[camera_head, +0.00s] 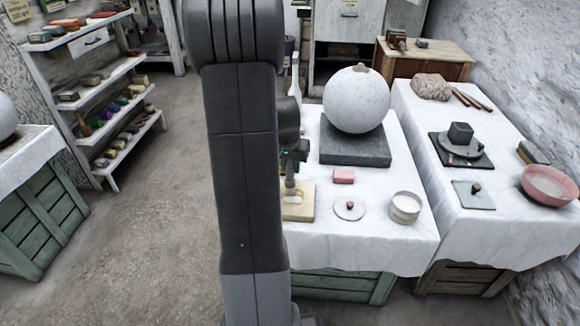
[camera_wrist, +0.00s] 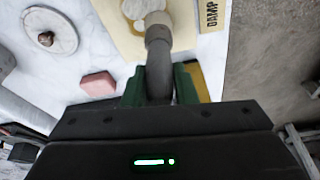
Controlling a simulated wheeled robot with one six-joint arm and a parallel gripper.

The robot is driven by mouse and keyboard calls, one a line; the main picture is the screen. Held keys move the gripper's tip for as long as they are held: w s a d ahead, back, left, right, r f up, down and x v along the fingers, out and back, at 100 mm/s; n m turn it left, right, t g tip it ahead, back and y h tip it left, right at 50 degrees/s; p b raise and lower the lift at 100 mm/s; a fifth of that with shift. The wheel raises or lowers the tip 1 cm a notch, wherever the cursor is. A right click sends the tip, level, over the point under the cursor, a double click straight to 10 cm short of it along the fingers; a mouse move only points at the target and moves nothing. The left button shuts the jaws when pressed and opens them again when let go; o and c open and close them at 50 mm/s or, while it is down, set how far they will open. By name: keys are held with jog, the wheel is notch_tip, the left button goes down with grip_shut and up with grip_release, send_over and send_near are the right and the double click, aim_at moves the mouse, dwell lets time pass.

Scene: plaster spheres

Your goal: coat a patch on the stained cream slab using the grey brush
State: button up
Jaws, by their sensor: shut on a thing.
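The cream slab (camera_head: 299,212) lies flat on the white-clothed table, partly hidden behind my arm; it also shows at the top of the wrist view (camera_wrist: 115,28). A pale stained patch (camera_wrist: 138,8) is on its surface. My gripper (camera_wrist: 159,84) is shut on the grey brush (camera_wrist: 158,58), its green-sided fingers on either side of the handle. In the head view the brush (camera_head: 290,184) points down over the slab. Its lower end is at the patch, but I cannot tell whether it touches.
A pink block (camera_head: 343,176), a white disc with a knob (camera_head: 349,212) and a white jar (camera_head: 405,208) stand right of the slab. Behind them a plaster sphere (camera_head: 356,100) rests on a dark block (camera_head: 356,150). A "DAMP" label (camera_wrist: 211,14) lies by the slab.

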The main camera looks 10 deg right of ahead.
jog(key=shift+w+d, duration=0.15)
jog(key=shift+w, duration=0.4)
jog(key=shift+s+a+b, duration=0.15)
jog(key=shift+s+a, duration=0.05)
jog(key=shift+s, duration=0.55)
jog(key=shift+s+a+b, duration=0.15)
jog(key=shift+s+a, duration=0.05)
jog(key=shift+s, duration=0.5)
jog(key=shift+w+d+p, duration=0.2)
jog(key=shift+w+d, duration=0.05)
jog(key=shift+w, duration=0.5)
jog(key=shift+w+d+p, duration=0.2)
jog(key=shift+w, duration=0.55)
jog(key=shift+s+a+r+p, duration=0.25)
jog(key=shift+s+r+p, duration=0.1)
jog(key=shift+s+r, duration=0.4)
jog(key=shift+r+p, duration=0.9)
jog(key=shift+r, duration=0.3)
